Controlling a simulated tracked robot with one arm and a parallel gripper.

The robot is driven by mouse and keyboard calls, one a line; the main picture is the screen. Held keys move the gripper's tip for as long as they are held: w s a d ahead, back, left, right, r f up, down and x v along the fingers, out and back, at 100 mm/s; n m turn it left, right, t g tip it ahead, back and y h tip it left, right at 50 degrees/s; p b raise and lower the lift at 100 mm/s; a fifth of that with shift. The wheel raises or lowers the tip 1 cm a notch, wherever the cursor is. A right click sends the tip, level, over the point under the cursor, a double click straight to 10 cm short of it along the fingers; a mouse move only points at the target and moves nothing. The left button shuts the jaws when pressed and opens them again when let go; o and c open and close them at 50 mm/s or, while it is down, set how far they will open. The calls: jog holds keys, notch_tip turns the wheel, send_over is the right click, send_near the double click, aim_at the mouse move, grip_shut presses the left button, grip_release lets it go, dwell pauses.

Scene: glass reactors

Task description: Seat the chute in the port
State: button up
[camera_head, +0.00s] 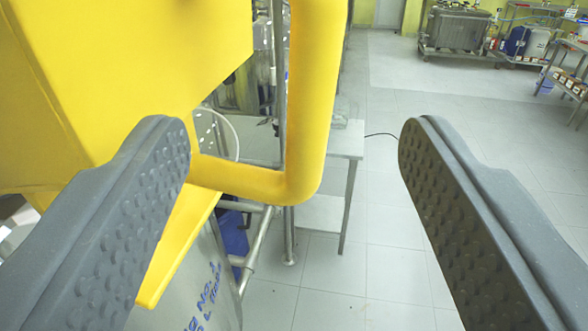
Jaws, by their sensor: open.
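The yellow chute (165,50) fills the upper left of the head camera view, close to me. Its bent bar handle (312,90) comes down from the top edge and turns left towards the chute body at its lower end. My gripper (293,145) is open, with its two grey padded fingers wide apart. In the picture the handle's upright part lies between the fingers, nearer the left one, and neither finger is shut on it. The left finger covers part of the chute. I cannot make out the port.
A steel vessel with blue handwriting (207,295) stands below the chute. Behind the handle are metal pipes and a grey table (345,140). The tiled floor (385,260) on the right is clear. A wheeled cart (455,30) and shelves with bottles stand far back right.

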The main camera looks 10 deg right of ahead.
jog(key=shift+s, duration=0.15)
jog(key=s+a, duration=0.2)
jog(key=s, duration=1.1)
jog(key=shift+s+a+b, duration=0.15)
jog(key=shift+a+b, duration=0.2)
jog(key=shift+b, duration=0.1)
jog(key=shift+f, duration=0.1)
jog(key=shift+s+a+r+n+g+y, duration=0.25)
jog(key=shift+a+n+g+y, duration=0.25)
jog(key=shift+a, duration=0.35)
jog(key=shift+s+a+r+n+g+y, duration=0.2)
jog(key=shift+a+r+n+g+y, duration=0.1)
jog(key=shift+a+y, duration=0.5)
jog(key=shift+s+a+r+n+g+y, duration=0.3)
jog(key=shift+a+n+y, duration=0.1)
jog(key=shift+a, duration=0.55)
